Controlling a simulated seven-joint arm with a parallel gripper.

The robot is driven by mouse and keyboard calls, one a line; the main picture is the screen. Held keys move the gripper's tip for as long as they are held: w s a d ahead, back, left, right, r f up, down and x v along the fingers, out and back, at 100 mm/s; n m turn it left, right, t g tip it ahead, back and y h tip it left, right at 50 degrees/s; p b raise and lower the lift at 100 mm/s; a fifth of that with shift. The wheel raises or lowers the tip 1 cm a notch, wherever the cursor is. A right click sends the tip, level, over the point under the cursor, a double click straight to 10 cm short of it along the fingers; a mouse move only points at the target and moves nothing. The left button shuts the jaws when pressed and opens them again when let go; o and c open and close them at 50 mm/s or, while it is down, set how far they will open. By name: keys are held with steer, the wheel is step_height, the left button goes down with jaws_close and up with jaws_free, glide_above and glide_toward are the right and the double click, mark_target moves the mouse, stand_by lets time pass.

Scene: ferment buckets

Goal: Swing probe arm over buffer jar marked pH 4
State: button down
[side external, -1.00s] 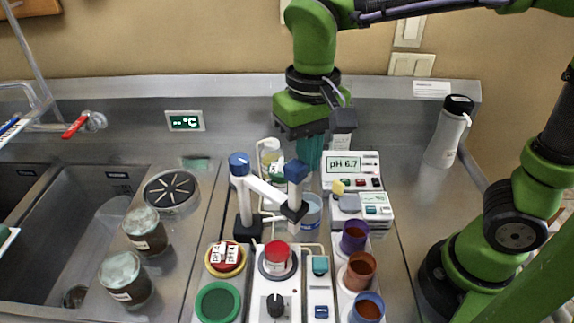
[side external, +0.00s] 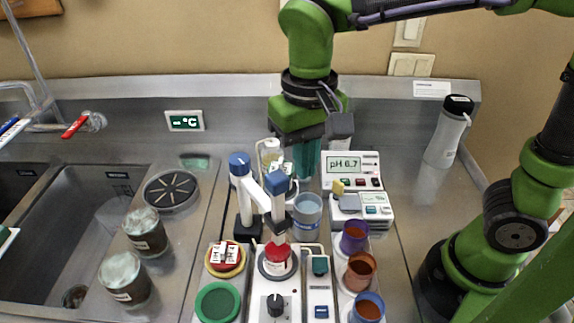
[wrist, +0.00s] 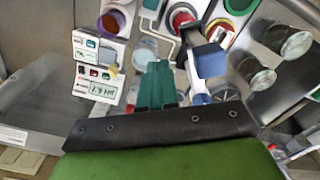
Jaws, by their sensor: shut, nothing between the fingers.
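The probe arm (side external: 257,194) is a white bar from a blue-capped post (side external: 240,172) to a blue-capped end block (side external: 275,185). In the side view its end overlaps the line just above a red jar (side external: 278,258) on the stirrer; its exact height over it is unclear. My gripper (side external: 306,168), with teal fingers, is shut and empty, behind and right of the end block. In the wrist view the fingers (wrist: 156,88) are left of the blue end block (wrist: 208,61), apart from it in the picture. I cannot read a pH 4 mark on any jar.
A clear beaker (side external: 308,222) stands right of the probe arm. The pH meter (side external: 351,170) reads 6.7. Purple, brown and blue cups (side external: 360,270) line the right. A yellow-rimmed dish (side external: 225,258) with white labels and a green lid (side external: 217,302) are left.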

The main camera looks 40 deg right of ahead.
steer(key=shift+r, duration=2.95)
steer(key=s+d+f+t+y, duration=0.1)
steer(key=d+f+t, duration=0.1)
steer(key=d, duration=0.5)
steer(key=s+d+f+m+t+y, duration=0.1)
steer(key=s+d+f+t, duration=0.1)
steer(key=d+t, duration=0.3)
steer(key=d+f, duration=0.1)
steer(key=d, duration=0.2)
steer(key=shift+s+f, duration=0.15)
steer(key=shift+s, duration=0.1)
